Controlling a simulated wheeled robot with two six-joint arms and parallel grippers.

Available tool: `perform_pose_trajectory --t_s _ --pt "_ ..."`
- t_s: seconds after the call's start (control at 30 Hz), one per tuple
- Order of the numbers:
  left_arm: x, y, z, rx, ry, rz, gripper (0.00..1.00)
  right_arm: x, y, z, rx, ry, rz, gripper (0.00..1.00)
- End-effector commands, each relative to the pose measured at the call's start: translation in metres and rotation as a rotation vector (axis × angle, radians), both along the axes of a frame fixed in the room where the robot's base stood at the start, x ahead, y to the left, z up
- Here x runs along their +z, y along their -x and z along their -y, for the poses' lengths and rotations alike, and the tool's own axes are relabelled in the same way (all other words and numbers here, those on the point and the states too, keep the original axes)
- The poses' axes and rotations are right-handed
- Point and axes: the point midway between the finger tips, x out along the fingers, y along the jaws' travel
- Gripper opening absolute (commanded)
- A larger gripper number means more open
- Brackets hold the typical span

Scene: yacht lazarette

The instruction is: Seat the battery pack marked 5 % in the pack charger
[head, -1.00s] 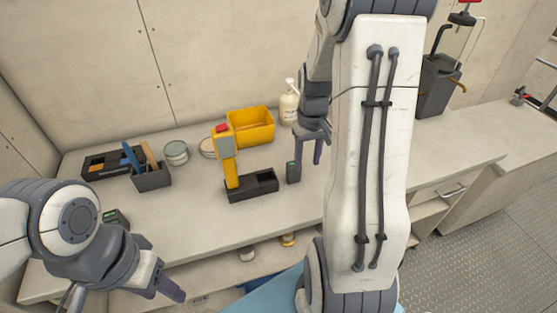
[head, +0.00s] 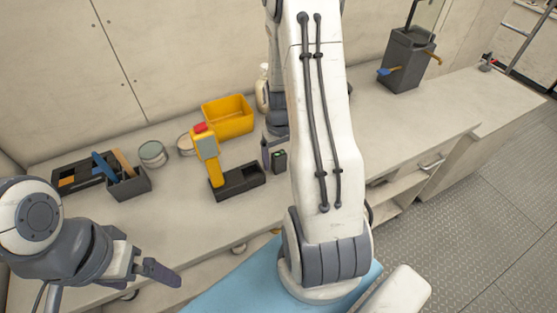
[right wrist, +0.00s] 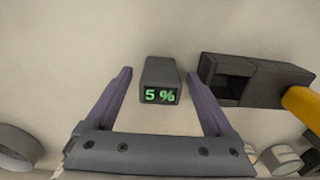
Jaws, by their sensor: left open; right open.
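The battery pack marked 5 % (right wrist: 160,80) is a small dark block with a green display, standing on the counter. In the right wrist view it sits between the tips of my open right gripper (right wrist: 161,88), with a gap on both sides. In the head view the pack (head: 279,161) shows beside a finger of my right gripper (head: 268,152), which my arm partly hides. The dark pack charger (head: 240,182) has an empty bay, which also shows in the right wrist view (right wrist: 232,86). My left gripper (head: 158,272) is open and empty at the counter's front.
A yellow device with a red top (head: 206,155) stands at the charger's left end. Behind are a yellow bin (head: 228,117), a white bottle (head: 262,90) and tins (head: 153,154). A dark tool caddy (head: 129,184) stands left. The counter right of my right arm is mostly clear.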

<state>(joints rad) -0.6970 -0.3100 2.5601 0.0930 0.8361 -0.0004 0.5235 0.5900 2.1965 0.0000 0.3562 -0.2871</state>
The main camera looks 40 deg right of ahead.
Motion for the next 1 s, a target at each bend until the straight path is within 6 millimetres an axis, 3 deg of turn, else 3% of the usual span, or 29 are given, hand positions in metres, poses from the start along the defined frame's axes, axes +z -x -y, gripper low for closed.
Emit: perform_pose_trajectory --t_s 0.13,0.33,0.37,0.5,0.6,1.0 --pt "0.0014 0.0000 0.0000 0.000 0.000 0.000 1.00 -0.0118 0.0001 -0.0004 0.000 0.000 -0.001 0.88" --pt "0.0010 0.0000 0.0000 0.000 0.000 0.000 1.00 -0.0124 -0.0005 -0.0004 0.000 0.000 0.001 0.88" --pt "0.0010 0.0000 0.0000 0.000 0.000 0.000 1.00 -0.0124 -0.0006 -0.0005 0.000 0.000 0.001 0.84" --pt "0.0010 0.0000 0.0000 0.000 0.000 0.000 1.00 -0.0122 -0.0006 -0.0006 0.001 0.000 0.001 0.30" --pt "0.0010 0.0000 0.0000 0.000 0.000 0.000 1.00 -0.0121 -0.0007 -0.0007 0.001 0.000 0.001 0.00" --pt "-0.0005 0.0000 0.0000 0.000 0.000 0.000 1.00 -0.0045 -0.0017 -0.0001 0.001 0.002 0.005 0.00"
